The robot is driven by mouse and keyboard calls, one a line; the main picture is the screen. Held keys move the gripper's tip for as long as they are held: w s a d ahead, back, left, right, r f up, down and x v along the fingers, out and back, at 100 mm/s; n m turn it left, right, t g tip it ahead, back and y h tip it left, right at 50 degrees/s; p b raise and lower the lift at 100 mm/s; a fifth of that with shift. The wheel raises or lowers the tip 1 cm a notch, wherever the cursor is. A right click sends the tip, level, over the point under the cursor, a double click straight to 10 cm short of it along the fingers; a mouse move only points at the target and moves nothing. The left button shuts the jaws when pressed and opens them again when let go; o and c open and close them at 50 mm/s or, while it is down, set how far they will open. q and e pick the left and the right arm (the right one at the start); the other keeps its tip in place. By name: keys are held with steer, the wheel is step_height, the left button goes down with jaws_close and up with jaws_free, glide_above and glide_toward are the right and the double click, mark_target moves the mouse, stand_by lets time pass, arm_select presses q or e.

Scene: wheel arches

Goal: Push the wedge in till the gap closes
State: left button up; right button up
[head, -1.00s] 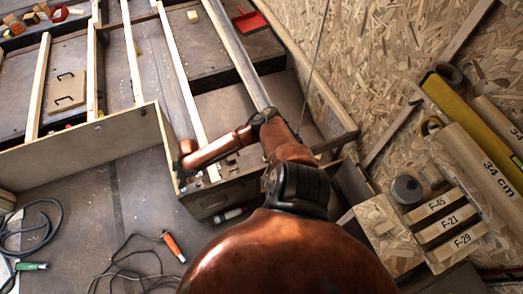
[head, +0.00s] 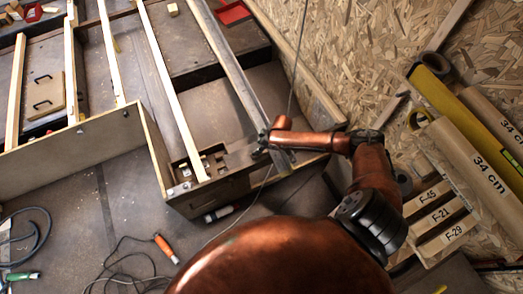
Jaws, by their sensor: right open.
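My right gripper (head: 264,141) is open at the end of my copper-coloured arm, which comes in from the lower right. It is small and dark here, beside the grey metal rail (head: 226,67) near the front edge of the wooden frame (head: 205,194). Small pale wooden pieces (head: 207,164) lie left of the gripper, inside the frame's front corner. I cannot tell which of them is the wedge, and no gap is clear. My left gripper is not in view.
Pale slats (head: 171,88) cross the frame. An orange-handled tool (head: 165,248) and cables lie on the floor at the lower left. Cardboard tubes (head: 475,160) and labelled blocks (head: 436,218) stand at the right by the chipboard wall (head: 370,45).

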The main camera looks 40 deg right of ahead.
steer(key=shift+b+x, duration=0.35)
steer(key=shift+x, duration=0.85)
steer(key=b+x, duration=0.1)
steer(key=x, duration=0.1)
steer(key=shift+f, duration=0.45)
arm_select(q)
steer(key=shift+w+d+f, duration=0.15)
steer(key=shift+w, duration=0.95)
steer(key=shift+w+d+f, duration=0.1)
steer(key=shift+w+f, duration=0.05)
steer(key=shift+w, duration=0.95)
arm_select(e)
steer(key=shift+w+a+f, duration=0.1)
steer(key=shift+w+f, duration=0.05)
steer(key=shift+f, duration=0.2)
steer(key=shift+c, duration=0.2)
jaws_close()
